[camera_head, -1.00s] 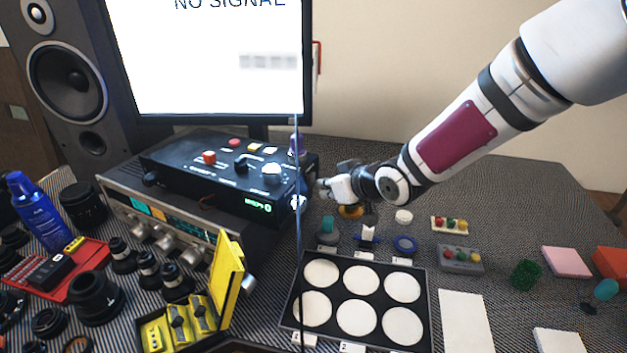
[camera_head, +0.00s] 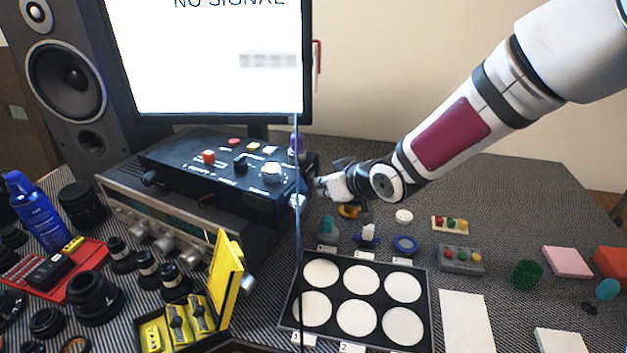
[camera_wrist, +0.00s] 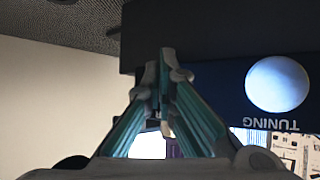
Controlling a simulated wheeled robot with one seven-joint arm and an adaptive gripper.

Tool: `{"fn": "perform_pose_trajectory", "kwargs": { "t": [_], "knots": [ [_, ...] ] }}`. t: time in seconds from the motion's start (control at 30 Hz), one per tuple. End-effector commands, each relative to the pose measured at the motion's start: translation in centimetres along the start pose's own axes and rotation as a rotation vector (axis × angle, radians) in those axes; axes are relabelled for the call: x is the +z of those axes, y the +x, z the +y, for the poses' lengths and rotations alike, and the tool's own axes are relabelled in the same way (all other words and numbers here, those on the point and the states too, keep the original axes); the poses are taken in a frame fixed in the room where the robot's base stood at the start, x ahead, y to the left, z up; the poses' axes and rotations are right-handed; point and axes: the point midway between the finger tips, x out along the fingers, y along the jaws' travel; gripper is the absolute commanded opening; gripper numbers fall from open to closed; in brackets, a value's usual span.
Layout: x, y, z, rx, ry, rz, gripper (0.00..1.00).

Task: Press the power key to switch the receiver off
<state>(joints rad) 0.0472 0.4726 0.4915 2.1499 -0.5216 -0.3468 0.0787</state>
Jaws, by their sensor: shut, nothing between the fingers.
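The receiver (camera_head: 120,206) is the silver-fronted unit with round knobs at left centre; its dial window is dark. A black control box (camera_head: 205,176) lies on top of it, its front display also dark. That box carries a red key (camera_head: 208,157), a white knob (camera_head: 271,172) and smaller keys. In the wrist view the white knob (camera_wrist: 278,84) stands beside the word TUNING. My gripper (camera_head: 320,184) is shut and empty at the right end of the box. In the wrist view my fingertips (camera_wrist: 166,72) meet by the dark casing; contact cannot be told. I cannot identify the power key.
A monitor (camera_head: 210,60) showing NO SIGNAL stands behind. A tray with white discs (camera_head: 288,318) lies in front of my gripper, with small parts between. A yellow case (camera_head: 228,270) and lenses (camera_head: 95,297) crowd the front left. A thin pole crosses the view.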

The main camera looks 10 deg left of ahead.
Motion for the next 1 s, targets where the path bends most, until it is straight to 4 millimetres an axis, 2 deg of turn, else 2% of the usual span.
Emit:
{"fn": "perform_pose_trajectory", "kwargs": {
  "t": [0.83,1.0],
  "knots": [
    [0.5,-0.7,0.5,0.001,0.0,0.0,0.0],
    [1.0,-1.6,1.2,0.002,0.002,-0.001,0.0]
  ]
}}
